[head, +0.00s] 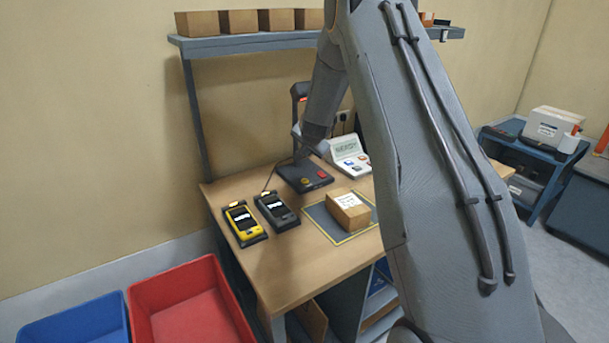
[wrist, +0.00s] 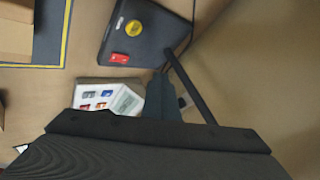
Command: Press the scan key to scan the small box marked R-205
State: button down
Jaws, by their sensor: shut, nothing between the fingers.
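A small cardboard box (head: 349,213) with a white label sits on the mat; the label is too small to read. The box also shows at the left edge of the wrist view (wrist: 14,38). The scanner stand's dark base (head: 297,181) has a red key (head: 321,174) and a yellow round mark; the red key is clear in the wrist view (wrist: 126,58). A white console (head: 351,160) with a display and several coloured keys (wrist: 100,98) stands beside it. My gripper (wrist: 161,77) is shut and empty, seen above the gap between base and console, touching neither key as far as I can tell.
A dark mat with yellow border (head: 329,229) lies on the wooden table (head: 283,265). A yellow handheld (head: 241,221) and a black one (head: 277,211) lie left. A shelf (head: 260,43) with boxes is above. Red (head: 190,308) and blue (head: 80,322) bins stand in front.

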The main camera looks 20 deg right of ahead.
aim_at(305, 182)
jog(key=shift+a, duration=0.25)
notch_tip(305, 182, down, 9)
jog(key=b, duration=0.9)
jog(key=shift+r, duration=0.1)
jog(key=shift+b, duration=0.35)
dwell(1.6)
jog(key=shift+f+b, duration=0.35)
jog(key=shift+f, duration=0.05)
jog(key=shift+f+b, duration=0.35)
jog(key=shift+f, duration=0.05)
dwell(0.5)
jog(key=shift+r, duration=0.2)
jog(key=shift+r+p, duration=0.5)
jog(key=shift+r, duration=0.1)
